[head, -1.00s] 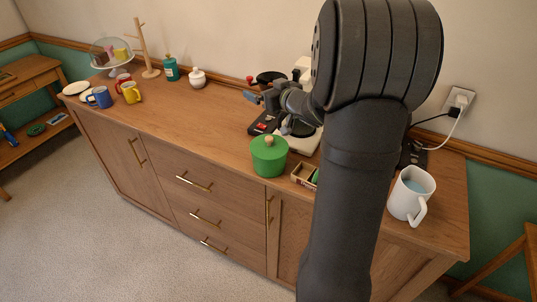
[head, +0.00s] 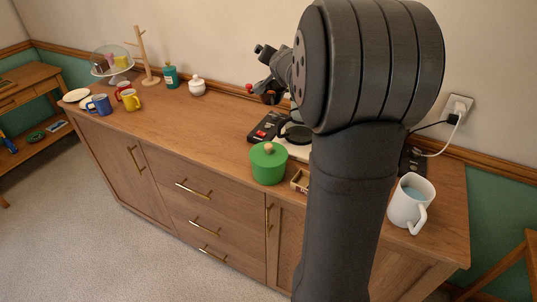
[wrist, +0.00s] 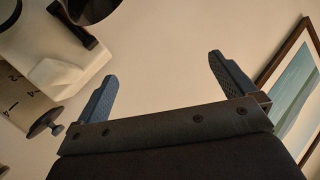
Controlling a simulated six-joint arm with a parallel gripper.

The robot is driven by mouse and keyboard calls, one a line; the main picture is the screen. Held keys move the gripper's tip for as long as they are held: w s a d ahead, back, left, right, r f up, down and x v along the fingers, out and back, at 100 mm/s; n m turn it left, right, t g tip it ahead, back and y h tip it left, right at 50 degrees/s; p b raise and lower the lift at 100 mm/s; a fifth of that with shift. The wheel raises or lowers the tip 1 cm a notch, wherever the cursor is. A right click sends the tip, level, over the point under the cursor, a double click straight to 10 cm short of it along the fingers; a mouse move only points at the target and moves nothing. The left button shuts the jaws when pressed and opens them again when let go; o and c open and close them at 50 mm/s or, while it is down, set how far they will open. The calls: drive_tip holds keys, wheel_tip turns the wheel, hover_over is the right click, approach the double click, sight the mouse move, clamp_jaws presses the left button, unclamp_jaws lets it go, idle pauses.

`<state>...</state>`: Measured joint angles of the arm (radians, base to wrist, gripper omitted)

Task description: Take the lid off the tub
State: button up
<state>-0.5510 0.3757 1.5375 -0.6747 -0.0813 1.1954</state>
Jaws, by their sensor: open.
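A green tub (head: 269,172) stands upright on the wooden sideboard, near its front edge. Its green lid (head: 258,153) with a round wooden knob (head: 268,148) sits on top. My gripper (head: 259,49) is raised behind and above the tub, well apart from it, toward the wall. In the wrist view my gripper (wrist: 162,82) has its two blue-grey fingers spread wide with nothing between them. The tub does not show in the wrist view.
A small wooden box (head: 300,181) stands right of the tub, partly hidden by my arm. A black-and-white appliance (head: 268,127) is behind it. A white mug (head: 411,202) stands far right. Left of the tub the sideboard top (head: 190,125) is clear.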

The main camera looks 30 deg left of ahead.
drive_tip(key=m+h, duration=0.2)
drive_tip(key=m, duration=0.1)
drive_tip(key=m+g+h, duration=0.6)
drive_tip(key=m+g, duration=0.6)
drive_tip(key=m, duration=0.5)
hover_over(269, 146)
drive_tip(key=f, duration=1.4)
drive_tip(key=shift+a+f, duration=0.3)
drive_tip(key=shift+f, duration=0.05)
drive_tip(key=shift+w+d+f, duration=0.15)
drive_tip(key=shift+f, duration=2.6)
drive_tip(key=c, duration=1.8)
drive_tip(key=shift+d+f, duration=0.1)
drive_tip(key=shift+c, duration=1.1)
drive_tip(key=shift+f, duration=0.1)
drive_tip(key=shift+c, duration=0.2)
